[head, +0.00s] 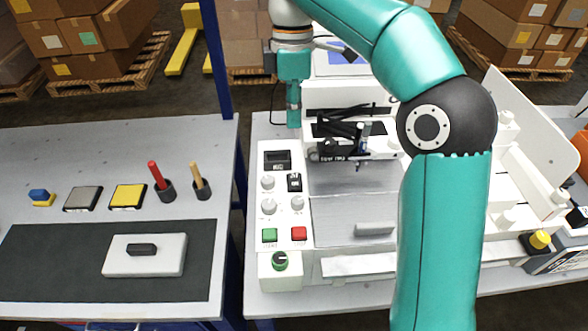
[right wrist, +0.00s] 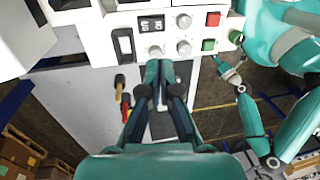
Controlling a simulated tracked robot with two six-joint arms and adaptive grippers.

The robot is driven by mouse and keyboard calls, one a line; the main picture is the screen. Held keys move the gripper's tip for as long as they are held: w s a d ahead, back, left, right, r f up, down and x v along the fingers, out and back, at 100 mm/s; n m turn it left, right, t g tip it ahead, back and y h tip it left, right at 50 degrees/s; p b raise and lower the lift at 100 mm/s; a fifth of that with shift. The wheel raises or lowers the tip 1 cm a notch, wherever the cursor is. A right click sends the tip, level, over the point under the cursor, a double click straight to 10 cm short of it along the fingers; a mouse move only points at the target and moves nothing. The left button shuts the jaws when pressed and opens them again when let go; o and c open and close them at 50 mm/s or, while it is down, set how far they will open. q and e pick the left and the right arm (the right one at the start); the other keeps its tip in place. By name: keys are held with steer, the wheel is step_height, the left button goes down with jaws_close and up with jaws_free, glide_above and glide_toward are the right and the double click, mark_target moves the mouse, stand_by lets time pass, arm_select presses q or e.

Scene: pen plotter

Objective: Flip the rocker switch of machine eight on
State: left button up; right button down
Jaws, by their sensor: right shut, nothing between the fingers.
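Machine eight's control panel is the white strip (head: 279,283) on the left of the white plotter. At its top sits a dark framed insert (head: 277,159); just below it to the right is a smaller black insert with white marks (head: 294,182). I cannot surely tell which is the rocker or its position. Both inserts (right wrist: 122,42) (right wrist: 152,22) show in the right wrist view. My right gripper (head: 293,125) points down by the panel's far end, shut and empty. Its fingertips (right wrist: 167,66) show near the panel's edge, seemingly not touching it. My left gripper (right wrist: 229,74) is small and unclear.
Below the inserts are several grey knobs, a green button (head: 270,235), a red button (head: 299,234) and a green knob (head: 280,260). The pen carriage (head: 340,150) stands to the right. The left table holds pens in cups (head: 165,190), pads and a white block (head: 145,262).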

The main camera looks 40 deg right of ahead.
steer(key=shift+f, duration=0.1)
steer(key=b, duration=0.2)
glide_toward(295, 184)
steer(key=f, duration=0.4)
steer(key=s+f, duration=0.1)
steer(key=f, duration=0.1)
steer(key=shift+a+f, duration=0.1)
steer(key=shift+a, duration=0.2)
steer(key=shift+f, duration=0.55)
